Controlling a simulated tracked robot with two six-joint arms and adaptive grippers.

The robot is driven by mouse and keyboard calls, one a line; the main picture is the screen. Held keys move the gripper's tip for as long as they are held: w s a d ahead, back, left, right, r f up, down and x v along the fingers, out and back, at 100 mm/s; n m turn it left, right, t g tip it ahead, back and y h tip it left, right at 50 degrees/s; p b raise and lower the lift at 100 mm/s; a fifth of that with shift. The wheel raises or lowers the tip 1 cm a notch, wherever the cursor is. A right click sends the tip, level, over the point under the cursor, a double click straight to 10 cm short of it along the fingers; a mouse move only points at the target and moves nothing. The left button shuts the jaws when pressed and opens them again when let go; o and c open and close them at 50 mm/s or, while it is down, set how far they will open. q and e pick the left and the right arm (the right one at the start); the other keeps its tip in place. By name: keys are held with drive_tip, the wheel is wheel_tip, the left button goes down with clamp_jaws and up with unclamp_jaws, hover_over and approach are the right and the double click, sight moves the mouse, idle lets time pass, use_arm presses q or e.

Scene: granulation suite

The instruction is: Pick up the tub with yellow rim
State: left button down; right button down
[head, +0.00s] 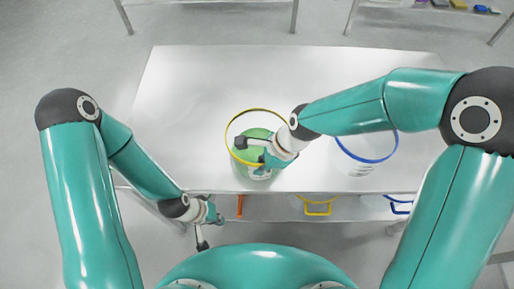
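The tub with yellow rim (257,109) stands on the white table, left of the middle, with something green (257,132) showing inside its rim. My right gripper (250,159) reaches in from the right over the tub. Its fingers look spread apart at the tub's near side, and they hide part of the rim there. I cannot tell whether they touch it. My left gripper (208,233) hangs in front of the table's near edge, lower left of the tub, open and empty.
A tub with blue rim (370,160) stands right of it, partly behind my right arm. The table top (210,90) is clear at the back and left.

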drive_tip(key=shift+r, duration=0.2)
wheel_tip(320, 180, up, 20)
drive_tip(key=p, duration=0.1)
idle(0.5)
drive_tip(key=shift+f, duration=0.15)
idle(0.6)
